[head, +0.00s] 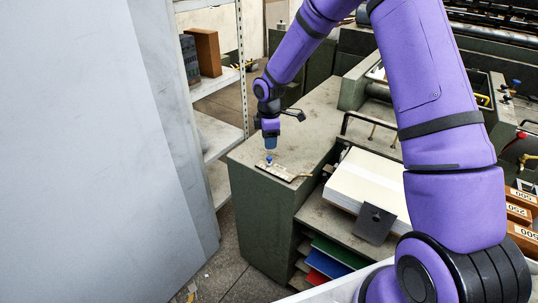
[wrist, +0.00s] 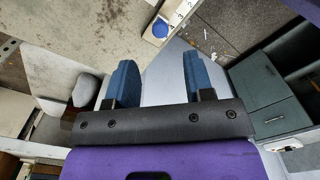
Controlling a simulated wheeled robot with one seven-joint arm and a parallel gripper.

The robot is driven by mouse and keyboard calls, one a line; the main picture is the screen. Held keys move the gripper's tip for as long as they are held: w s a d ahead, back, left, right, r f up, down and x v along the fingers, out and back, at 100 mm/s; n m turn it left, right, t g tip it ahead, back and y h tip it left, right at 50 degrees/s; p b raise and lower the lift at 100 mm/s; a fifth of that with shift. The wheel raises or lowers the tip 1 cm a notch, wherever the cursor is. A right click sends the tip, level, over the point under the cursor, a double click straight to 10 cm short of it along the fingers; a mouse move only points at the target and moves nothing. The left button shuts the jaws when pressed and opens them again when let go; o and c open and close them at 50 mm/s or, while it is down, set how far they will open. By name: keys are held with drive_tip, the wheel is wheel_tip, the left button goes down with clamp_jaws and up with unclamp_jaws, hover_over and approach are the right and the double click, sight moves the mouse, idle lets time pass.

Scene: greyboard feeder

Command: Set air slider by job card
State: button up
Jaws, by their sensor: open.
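The air slider's plate (head: 282,173) lies on the grey-green cabinet top, near its left corner in the head view. Its blue knob (head: 269,160) stands near the plate's far-left end. In the wrist view the pale plate (wrist: 176,12) carries dark figures along one edge, partly cut off by the frame, and the blue knob (wrist: 160,28) shows whole. My gripper (head: 270,146) is just above the knob, pointing down, apart from it. In the wrist view its blue fingers are spread and empty (wrist: 160,62), with the knob beyond the gap between the tips. I cannot make out a job card.
A paper stack (head: 365,187) with a dark plate (head: 374,224) leaning at its front sits right of the cabinet top (head: 318,118). Coloured sheets (head: 328,263) lie on shelves below. A shelf rack (head: 216,135) and a large pale panel (head: 80,150) stand left. Numbered brown blocks (head: 520,213) are far right.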

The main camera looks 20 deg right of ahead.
sight(269, 157)
wheel_tip(269, 157, down, 7)
idle(0.3)
